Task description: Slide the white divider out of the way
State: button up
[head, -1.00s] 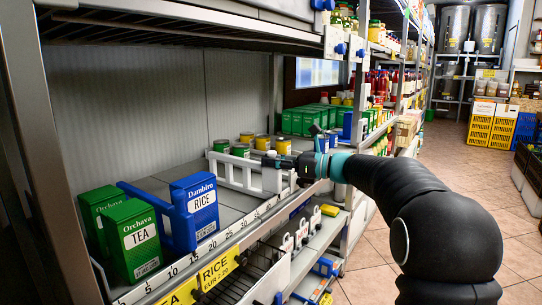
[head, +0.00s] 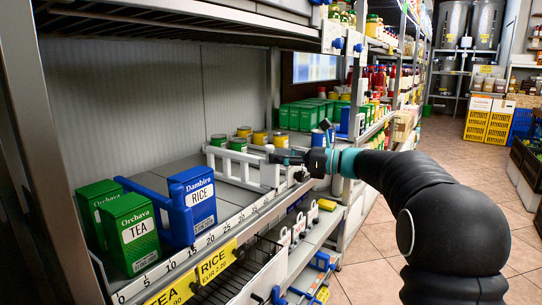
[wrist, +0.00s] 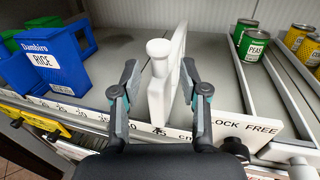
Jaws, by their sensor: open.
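The white divider (head: 238,167) is a slotted, fence-like panel standing upright on the shelf, running from back to front. It also shows in the wrist view (wrist: 158,93), with a rounded knob at its front end. My gripper (head: 280,157) is at this front end. In the wrist view my gripper (wrist: 160,82) is open, one finger on each side of the knob and panel, with gaps visible. Whether either finger touches the divider is unclear. Left of the divider is bare shelf, then a blue Dambiro RICE box (head: 200,198).
A blue divider (head: 160,208) stands between the rice and green Orchava TEA boxes (head: 130,232). Right of the white divider are cans, including green PEAS cans (wrist: 250,43). A numbered rail (head: 230,227) edges the shelf front; another shelf (head: 180,24) hangs above.

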jog(key=v, duration=0.8)
jog(key=shift+d, duration=0.3)
jog(key=shift+s, duration=0.1)
jog(key=s+d+f+n+g+h, duration=0.1)
jog(key=s+f+n+h, duration=0.3)
jog(key=f, duration=0.5)
jog(key=s+d+f+n+g+h, duration=0.1)
jog(key=s+f+n+h, duration=0.3)
jog(key=f, duration=0.4)
jog(key=s+d+f+n+t+h, duration=0.1)
jog(key=s+n+h, duration=0.3)
jog(key=s, duration=1.1)
jog(key=s+d+f+n+h, duration=0.1)
jog(key=s+d+n+h, duration=0.1)
jog(key=s+n+h, duration=0.3)
jog(key=shift+s+d+f+n+t, duration=0.3)
jog(key=shift+s+n, duration=2.1)
jog(key=shift+s, duration=2.55)
